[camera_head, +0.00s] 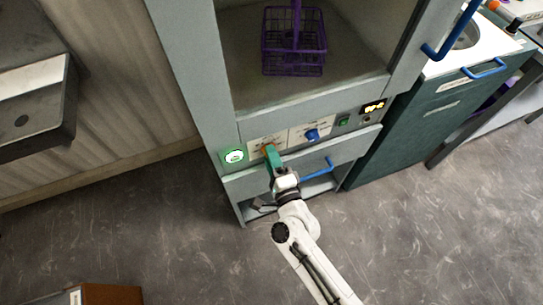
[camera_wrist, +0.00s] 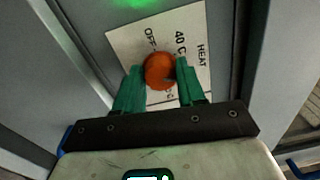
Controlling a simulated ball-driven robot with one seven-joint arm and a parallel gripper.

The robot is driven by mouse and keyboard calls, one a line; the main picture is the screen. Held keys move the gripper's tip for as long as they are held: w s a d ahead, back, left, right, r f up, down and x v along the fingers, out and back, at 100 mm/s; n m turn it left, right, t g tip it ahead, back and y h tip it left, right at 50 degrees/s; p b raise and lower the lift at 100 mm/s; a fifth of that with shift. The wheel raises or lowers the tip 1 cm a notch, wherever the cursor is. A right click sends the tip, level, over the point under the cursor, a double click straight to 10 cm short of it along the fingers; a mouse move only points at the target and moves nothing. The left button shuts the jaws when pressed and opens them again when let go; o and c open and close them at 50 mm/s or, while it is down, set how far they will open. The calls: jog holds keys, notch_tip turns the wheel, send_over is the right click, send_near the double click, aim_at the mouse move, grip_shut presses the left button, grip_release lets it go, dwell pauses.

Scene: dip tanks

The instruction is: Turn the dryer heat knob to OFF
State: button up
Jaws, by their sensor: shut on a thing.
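The orange heat knob (camera_wrist: 159,70) sits on a white label plate (camera_wrist: 195,25) marked HEAT, 40 C and OFF in the wrist view. My gripper (camera_wrist: 160,78) has its two green fingers on either side of the knob, shut on it. Part of the label's lower text is hidden by the knob and fingers. Which mark the knob points to cannot be told. In the head view my gripper (camera_head: 269,152) reaches the left part of the dryer's control panel, and the knob is mostly hidden behind the fingers.
A blue knob (camera_head: 312,134), a green switch (camera_head: 343,121) and a lit display (camera_head: 374,107) lie to the right on the panel. A green-lit indicator (camera_head: 233,156) is on the left. A purple basket (camera_head: 293,57) stands inside the cabinet above. A blue handle (camera_head: 319,171) is below.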

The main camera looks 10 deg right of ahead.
jog(key=n+p, duration=0.1)
jog(key=n, duration=0.6)
jog(key=n+p, duration=0.2)
jog(key=n, duration=0.6)
jog(key=n+y+p, duration=0.1)
jog(key=n+p, duration=0.1)
jog(key=n, duration=0.5)
jog(key=shift+d+f+n, duration=0.3)
jog(key=shift+f, duration=0.05)
jog(key=o, duration=1.1)
jog(key=shift+r, duration=0.1)
jog(key=shift+c, duration=0.2)
jog(key=s+d, duration=0.2)
jog(key=s, duration=0.8)
jog(key=shift+s+b, duration=0.3)
jog(key=shift+b, duration=0.15)
jog(key=shift+w+g, duration=0.1)
jog(key=shift+g, duration=0.3)
